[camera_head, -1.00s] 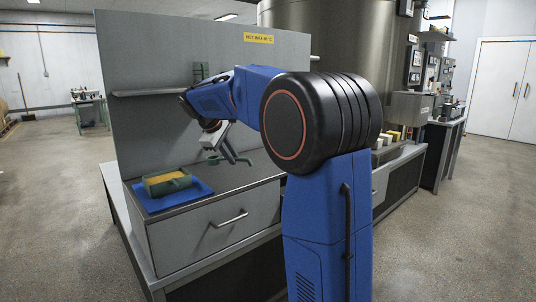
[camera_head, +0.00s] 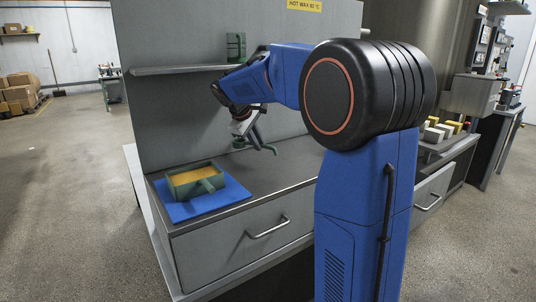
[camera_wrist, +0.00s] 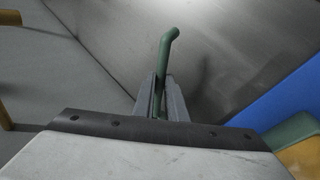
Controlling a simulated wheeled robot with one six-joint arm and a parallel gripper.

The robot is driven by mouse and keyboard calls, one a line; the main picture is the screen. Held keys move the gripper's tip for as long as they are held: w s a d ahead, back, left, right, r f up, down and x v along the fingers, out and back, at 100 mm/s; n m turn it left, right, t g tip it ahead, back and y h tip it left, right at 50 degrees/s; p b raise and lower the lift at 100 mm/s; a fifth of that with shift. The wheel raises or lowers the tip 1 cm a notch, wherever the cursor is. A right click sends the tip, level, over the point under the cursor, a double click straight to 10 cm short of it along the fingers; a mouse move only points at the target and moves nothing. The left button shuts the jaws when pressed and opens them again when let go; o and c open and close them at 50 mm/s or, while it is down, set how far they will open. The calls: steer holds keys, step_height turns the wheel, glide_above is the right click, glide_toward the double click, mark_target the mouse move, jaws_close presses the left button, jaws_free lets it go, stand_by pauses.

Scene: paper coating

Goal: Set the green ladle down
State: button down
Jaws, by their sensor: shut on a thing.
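The green ladle (camera_wrist: 165,60) is between the fingers of my gripper (camera_wrist: 160,88) in the wrist view, with its bent end pointing away. In the head view my gripper (camera_head: 252,135) is shut on the ladle (camera_head: 268,149) above the grey counter, right of the blue mat. The ladle's lower part is partly hidden by the fingers. I cannot tell whether it touches the counter.
A green tray (camera_head: 171,180) with yellow-orange contents stands on the blue mat (camera_head: 235,192) at the counter's left end. A green object (camera_head: 236,47) stands on the wall shelf (camera_head: 180,69). The counter (camera_head: 292,155) right of the mat is clear.

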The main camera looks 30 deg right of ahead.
steer(key=shift+f, duration=2.55)
steer(key=c, duration=1.8)
jaws_free()
steer(key=shift+f, duration=0.1)
steer(key=v, duration=1.2)
steer(key=s+a+f+m+y, duration=0.1)
steer(key=s+a+f, duration=0.3)
steer(key=s, duration=0.8)
steer(key=s+a+f+m+t+y, duration=0.1)
steer(key=s+a+f+m+y, duration=0.1)
steer(key=s+f, duration=0.6)
steer(key=s+a+f+m+t+y, duration=0.1)
steer(key=s+a+f+y, duration=0.2)
steer(key=s, duration=1.3)
step_height(320, 180, down, 4)
steer(key=a, duration=0.2)
steer(key=shift+s+a+m, duration=0.3)
steer(key=shift+a+m, duration=0.05)
steer(key=shift+m, duration=0.05)
steer(key=shift+r, duration=0.15)
